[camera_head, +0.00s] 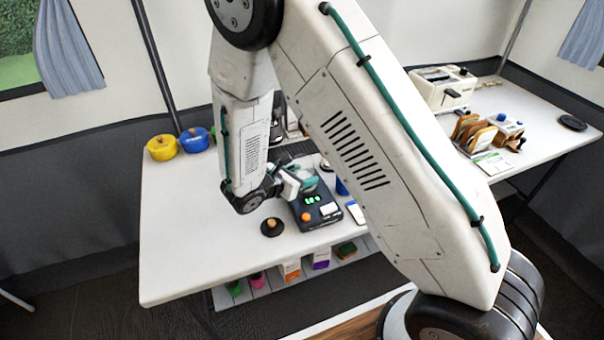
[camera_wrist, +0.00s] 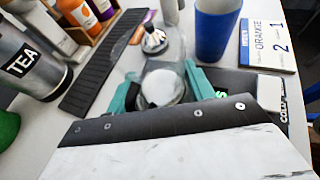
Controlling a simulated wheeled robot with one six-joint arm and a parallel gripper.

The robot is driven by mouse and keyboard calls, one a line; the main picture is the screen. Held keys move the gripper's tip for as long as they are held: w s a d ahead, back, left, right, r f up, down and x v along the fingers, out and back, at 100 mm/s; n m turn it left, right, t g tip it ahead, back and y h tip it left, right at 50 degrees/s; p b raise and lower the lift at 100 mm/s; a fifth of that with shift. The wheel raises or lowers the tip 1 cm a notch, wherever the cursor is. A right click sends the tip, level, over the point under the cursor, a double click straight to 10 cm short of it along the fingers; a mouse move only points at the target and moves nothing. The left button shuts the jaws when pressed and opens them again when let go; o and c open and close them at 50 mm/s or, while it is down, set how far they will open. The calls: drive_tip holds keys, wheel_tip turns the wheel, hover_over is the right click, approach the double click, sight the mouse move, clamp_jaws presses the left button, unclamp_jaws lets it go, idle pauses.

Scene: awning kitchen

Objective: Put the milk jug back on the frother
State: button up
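My gripper (camera_head: 299,183) is low over the white worktop, its teal fingers on both sides of a clear glass vessel with something white in it, probably the milk jug (camera_wrist: 162,86). In the wrist view the fingers (camera_wrist: 160,88) flank the glass closely; I cannot tell whether they press on it. The glass is pale and small in the head view (camera_head: 309,182). It is at a dark device (camera_head: 316,216) with a green display and an orange knob; I cannot tell whether it rests on it. I cannot pick out the frother with certainty.
A blue cup (camera_wrist: 215,30), an ORANGE card (camera_wrist: 266,46), a metal item with a ball-like top (camera_wrist: 154,40), a dark slatted mat (camera_wrist: 103,62) and a TEA canister (camera_wrist: 30,62) surround the gripper. Yellow (camera_head: 162,147) and blue pots (camera_head: 194,139) stand back left. The front left worktop is clear.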

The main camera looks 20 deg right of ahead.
drive_tip(key=shift+o, duration=1.4)
